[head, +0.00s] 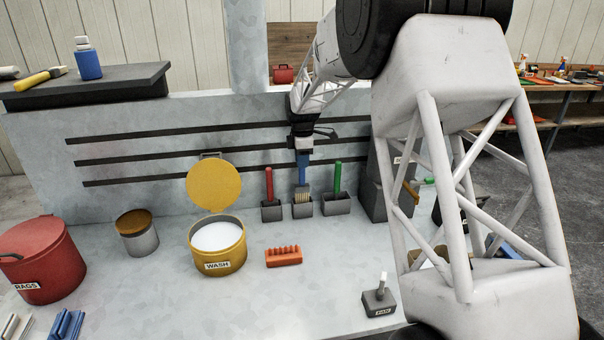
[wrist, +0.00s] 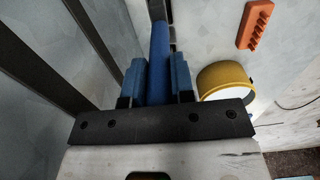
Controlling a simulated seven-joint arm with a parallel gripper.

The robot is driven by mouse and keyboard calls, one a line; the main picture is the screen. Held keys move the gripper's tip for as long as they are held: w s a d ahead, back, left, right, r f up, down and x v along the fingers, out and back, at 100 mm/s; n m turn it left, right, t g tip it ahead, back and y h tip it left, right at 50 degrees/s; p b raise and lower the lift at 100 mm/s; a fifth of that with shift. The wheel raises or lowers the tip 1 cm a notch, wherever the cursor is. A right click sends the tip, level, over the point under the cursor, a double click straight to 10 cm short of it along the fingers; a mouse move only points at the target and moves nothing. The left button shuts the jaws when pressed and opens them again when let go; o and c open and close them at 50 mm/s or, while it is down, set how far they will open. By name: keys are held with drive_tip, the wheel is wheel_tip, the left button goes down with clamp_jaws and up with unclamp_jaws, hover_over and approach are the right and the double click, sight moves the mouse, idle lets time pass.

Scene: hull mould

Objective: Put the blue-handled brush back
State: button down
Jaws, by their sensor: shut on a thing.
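The blue-handled brush (head: 302,170) hangs upright, pale bristles down, at the middle grey holder (head: 303,211). Its bristles show above the holder's front rim; I cannot tell whether their tips are inside. My gripper (head: 302,151) is shut on the upper part of the blue handle. In the wrist view, the handle (wrist: 160,48) runs between the two blue-padded fingers (wrist: 159,82); the bristles and holder are hidden there.
A red-handled brush (head: 269,183) stands in the left holder and a green-handled brush (head: 338,178) in the right one, both close by. The yellow wash pot (head: 222,258), its lid raised, and an orange rack (head: 284,257) stand in front. Slotted wall (head: 110,150) behind.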

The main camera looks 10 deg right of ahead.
sight(302, 185)
drive_tip(key=shift+f, duration=2.65)
drive_tip(key=c, duration=1)
unclamp_jaws()
drive_tip(key=shift+o, duration=0.2)
drive_tip(key=shift+r, duration=0.2)
wheel_tip(302, 185, up, 12)
drive_tip(key=shift+s, duration=0.1)
